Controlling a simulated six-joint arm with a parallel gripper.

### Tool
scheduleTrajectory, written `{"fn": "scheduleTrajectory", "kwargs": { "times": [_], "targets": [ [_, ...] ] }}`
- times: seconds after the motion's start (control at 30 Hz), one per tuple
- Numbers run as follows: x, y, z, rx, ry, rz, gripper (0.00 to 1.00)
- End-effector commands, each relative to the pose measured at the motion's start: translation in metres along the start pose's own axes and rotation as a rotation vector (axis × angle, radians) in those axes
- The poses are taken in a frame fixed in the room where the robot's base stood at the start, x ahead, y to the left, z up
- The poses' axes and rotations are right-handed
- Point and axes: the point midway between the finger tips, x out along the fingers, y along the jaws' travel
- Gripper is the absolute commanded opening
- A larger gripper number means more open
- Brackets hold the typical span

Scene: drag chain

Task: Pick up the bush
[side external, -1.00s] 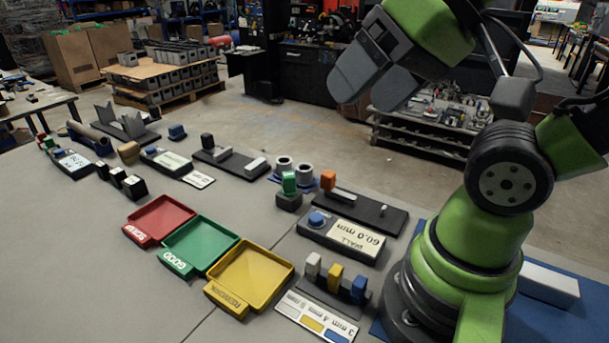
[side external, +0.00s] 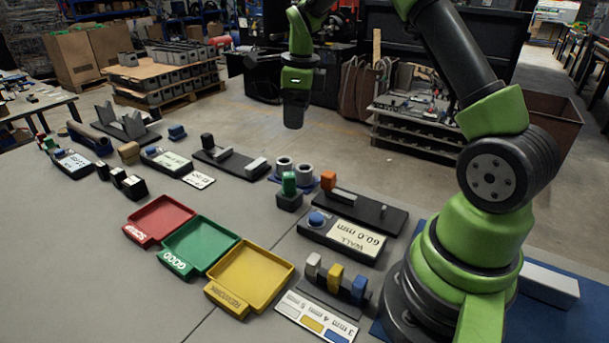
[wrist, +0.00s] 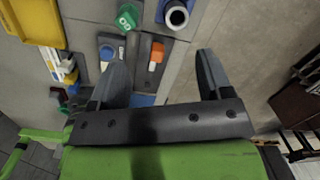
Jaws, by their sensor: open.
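Two grey ring-shaped bushes, a left one (side external: 284,164) and a right one (side external: 304,171), stand upright side by side on a blue base (side external: 292,182). In the wrist view one bush (wrist: 177,14) shows at the top edge, its dark bore facing the camera; the other bush is out of that frame. My gripper (side external: 293,118) is in the air, above and beyond the bushes in the side view. In the wrist view my gripper (wrist: 160,55) has its two fingers wide apart with nothing between them.
Red (side external: 160,219), green and yellow trays lie nearer.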

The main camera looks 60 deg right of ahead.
Motion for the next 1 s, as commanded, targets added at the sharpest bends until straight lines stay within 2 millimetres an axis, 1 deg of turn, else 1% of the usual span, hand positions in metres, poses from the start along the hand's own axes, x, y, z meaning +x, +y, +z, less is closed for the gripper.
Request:
{"fn": "scheduleTrajectory", "kwargs": {
  "times": [0.03, 0.1, 0.2, 0.3, 0.53, 0.77, 0.9, 1.0],
  "targets": [
    [0.020, -0.010, -0.004, 0.106, 0.027, 0.015, 0.72],
    [0.039, -0.020, -0.010, 0.236, 0.055, 0.025, 0.72],
    [0.058, -0.029, -0.016, 0.360, 0.081, 0.032, 0.72],
    [0.069, -0.032, -0.019, 0.419, 0.094, 0.034, 0.72],
    [0.103, -0.030, -0.022, 0.431, 0.098, 0.036, 0.72],
    [0.122, -0.029, -0.022, 0.428, 0.096, 0.034, 0.72],
    [0.145, -0.027, -0.022, 0.428, 0.097, 0.035, 0.72],
    [0.158, -0.027, -0.023, 0.428, 0.096, 0.034, 0.72]
  ]
}}
